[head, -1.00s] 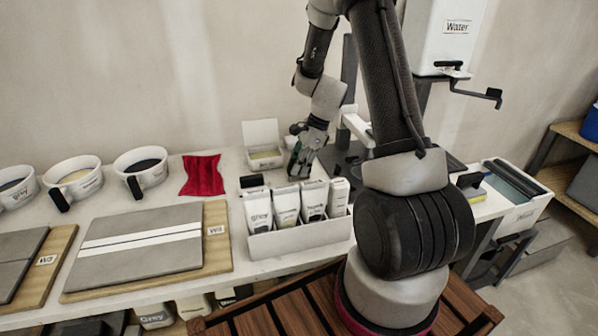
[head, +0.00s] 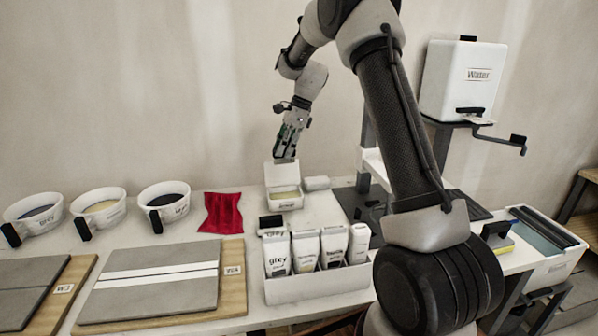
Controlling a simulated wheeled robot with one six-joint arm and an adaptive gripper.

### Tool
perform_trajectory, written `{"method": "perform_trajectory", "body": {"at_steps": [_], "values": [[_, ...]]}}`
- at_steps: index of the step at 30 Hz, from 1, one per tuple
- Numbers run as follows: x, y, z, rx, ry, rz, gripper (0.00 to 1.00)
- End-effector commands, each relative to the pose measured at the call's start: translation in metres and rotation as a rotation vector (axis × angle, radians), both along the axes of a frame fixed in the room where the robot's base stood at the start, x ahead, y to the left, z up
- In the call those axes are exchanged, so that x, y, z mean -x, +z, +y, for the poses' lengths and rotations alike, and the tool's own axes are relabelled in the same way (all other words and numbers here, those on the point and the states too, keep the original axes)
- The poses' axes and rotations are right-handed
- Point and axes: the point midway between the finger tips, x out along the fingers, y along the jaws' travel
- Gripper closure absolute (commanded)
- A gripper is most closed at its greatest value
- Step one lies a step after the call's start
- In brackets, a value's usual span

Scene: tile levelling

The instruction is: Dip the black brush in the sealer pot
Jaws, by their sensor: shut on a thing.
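My gripper (head: 286,152) is in the head view, pointing down over the back of the worktop, just above a small white open-topped container (head: 285,202). It is shut on a small dark thing, which may be the black brush; the fingers mostly hide it. The container has a raised white lid or back panel and pale yellow contents. Its label is too small to read, so I cannot tell whether it is the sealer pot. I cannot tell whether the held thing touches the container.
Three white tubs (head: 101,208) with dark handles stand at the left, near a red cloth (head: 222,212). A white rack (head: 318,288) of several bags is in front of the container. Grey tiles (head: 150,278) lie on boards.

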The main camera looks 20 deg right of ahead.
Motion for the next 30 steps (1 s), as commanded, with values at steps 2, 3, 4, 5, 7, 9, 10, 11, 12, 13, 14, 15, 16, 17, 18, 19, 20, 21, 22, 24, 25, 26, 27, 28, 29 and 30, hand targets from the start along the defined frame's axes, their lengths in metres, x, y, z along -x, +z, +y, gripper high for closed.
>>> {"method": "perform_trajectory", "body": {"at_steps": [2,3,4,5,7,9,10,11,12,13,14,15,16,17,18,19,20,21,22,24,25,26,27,28,29,30], "values": [[-0.006,0.013,-0.002,0.0,-0.026,-0.003,0.97],[-0.005,0.016,-0.002,0.0,-0.043,-0.001,0.97],[-0.003,0.015,-0.002,0.0,-0.053,0.0,0.97],[-0.001,0.014,-0.001,0.0,-0.06,0.002,0.97],[-0.001,0.01,-0.001,0.0,-0.072,0.002,0.97],[-0.001,0.004,-0.001,0.0,-0.074,0.002,0.97],[-0.001,0.001,-0.001,0.0,-0.073,0.002,0.97],[0.0,-0.003,-0.001,-0.001,-0.072,0.003,0.97],[0.0,-0.008,-0.001,-0.001,-0.073,0.003,0.97],[0.0,-0.012,-0.001,-0.001,-0.073,0.003,0.97],[0.0,-0.015,-0.001,-0.001,-0.073,0.003,0.97],[0.0,-0.02,-0.001,-0.001,-0.073,0.003,0.97],[-0.001,-0.024,-0.001,-0.001,-0.074,0.002,0.97],[-0.001,-0.029,-0.001,-0.001,-0.073,0.002,0.97],[0.0,-0.034,-0.001,-0.001,-0.072,0.003,0.97],[0.0,-0.038,-0.001,-0.002,-0.072,0.004,0.97],[0.0,-0.042,-0.001,0.0,-0.072,0.003,0.97],[0.0,-0.047,-0.001,0.0,-0.073,0.002,0.97],[0.0,-0.051,-0.001,0.0,-0.072,0.003,0.97],[0.0,-0.061,-0.001,0.0,-0.072,0.003,0.97],[-0.001,-0.065,-0.001,0.0,-0.073,0.002,0.97],[-0.001,-0.068,-0.001,-0.001,-0.073,0.002,0.97],[0.0,-0.074,-0.001,-0.001,-0.073,0.002,0.97],[0.0,-0.078,-0.001,-0.001,-0.074,0.002,0.97],[0.0,-0.082,-0.001,-0.001,-0.074,0.002,0.97],[0.0,-0.087,-0.001,-0.001,-0.072,0.003,0.97]]}}
